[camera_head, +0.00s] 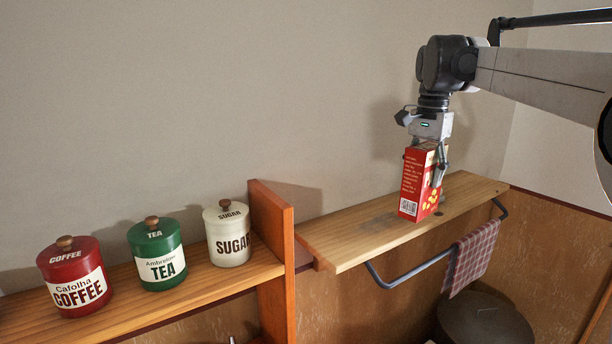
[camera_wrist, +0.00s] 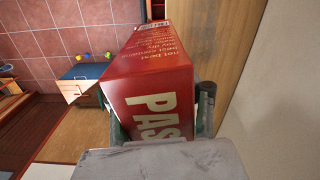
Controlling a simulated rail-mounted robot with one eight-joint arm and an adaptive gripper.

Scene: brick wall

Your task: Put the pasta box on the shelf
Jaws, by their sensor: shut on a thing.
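The red pasta box (camera_head: 415,186) is upright at the right part of the light wooden shelf (camera_head: 350,236) in the head view. My gripper (camera_head: 440,165) is above it and shut on its upper part, with one finger visible along its right side. In the wrist view the pasta box (camera_wrist: 160,80) fills the middle, with part of its lettering visible, between the fingers of my gripper (camera_wrist: 160,125). The box's lower end appears at or just above the shelf surface; I cannot tell whether it touches. The far side of the box is hidden.
Red coffee (camera_head: 78,275), green tea (camera_head: 157,256) and white sugar (camera_head: 228,236) canisters stand on the left shelf. An upright orange-brown panel (camera_head: 272,235) divides the shelves. A checked cloth (camera_head: 471,257) hangs on a rail below. The light shelf's left part is clear.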

